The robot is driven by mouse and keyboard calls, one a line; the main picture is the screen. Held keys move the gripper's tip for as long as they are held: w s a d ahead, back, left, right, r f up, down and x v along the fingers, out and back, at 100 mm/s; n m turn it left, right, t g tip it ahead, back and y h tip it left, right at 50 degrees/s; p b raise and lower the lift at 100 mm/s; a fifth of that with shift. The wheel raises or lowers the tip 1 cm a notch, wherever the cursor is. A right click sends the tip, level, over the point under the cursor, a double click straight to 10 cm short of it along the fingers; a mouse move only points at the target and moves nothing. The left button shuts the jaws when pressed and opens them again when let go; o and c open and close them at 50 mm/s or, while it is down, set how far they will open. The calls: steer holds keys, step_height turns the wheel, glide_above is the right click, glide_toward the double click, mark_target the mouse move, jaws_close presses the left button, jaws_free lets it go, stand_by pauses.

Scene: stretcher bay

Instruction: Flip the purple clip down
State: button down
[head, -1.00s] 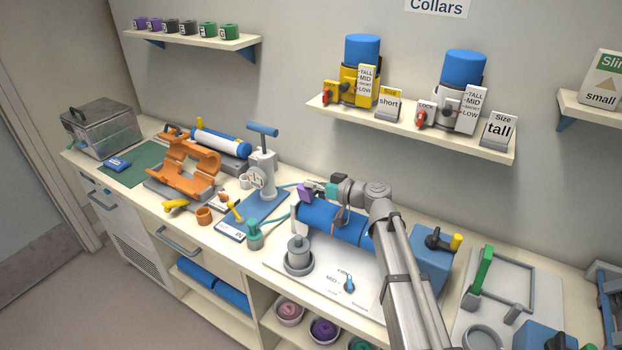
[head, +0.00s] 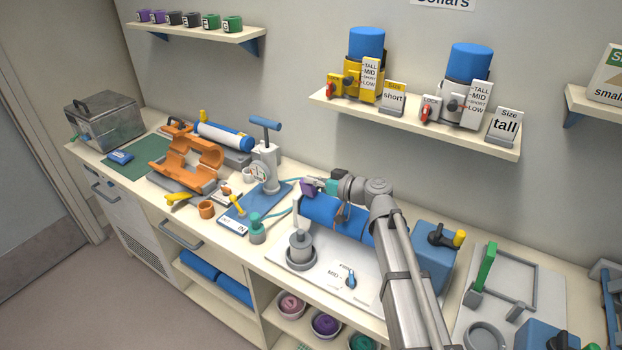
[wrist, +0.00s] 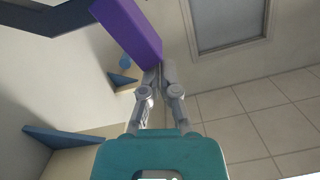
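The purple clip (head: 307,187) is at the upper left end of the blue cylinder (head: 335,215) on the white board. In the wrist view the purple clip (wrist: 128,30) is a long block slanting in from the top left, its lower end beside my fingertips. My gripper (head: 318,184) is at the clip, reaching in from the right. In the wrist view my gripper's two fingers (wrist: 163,72) are together, with the clip beside them rather than between them. Whether they touch the clip is hard to tell.
A grey round part (head: 301,252) and a small blue knob (head: 351,281) are on the board in front. A pump (head: 266,165) on a blue base stands left. A blue box (head: 420,252) with a black lever is right. The shelf (head: 420,120) with collars hangs behind.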

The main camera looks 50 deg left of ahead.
steer(key=w+d+r+p, duration=0.4)
steer(key=d+r, duration=0.1)
steer(key=d, duration=0.4)
steer(key=shift+w+d+p, duration=0.2)
steer(key=shift+w+p, duration=0.1)
steer(key=shift+w, duration=0.1)
stand_by(0.7)
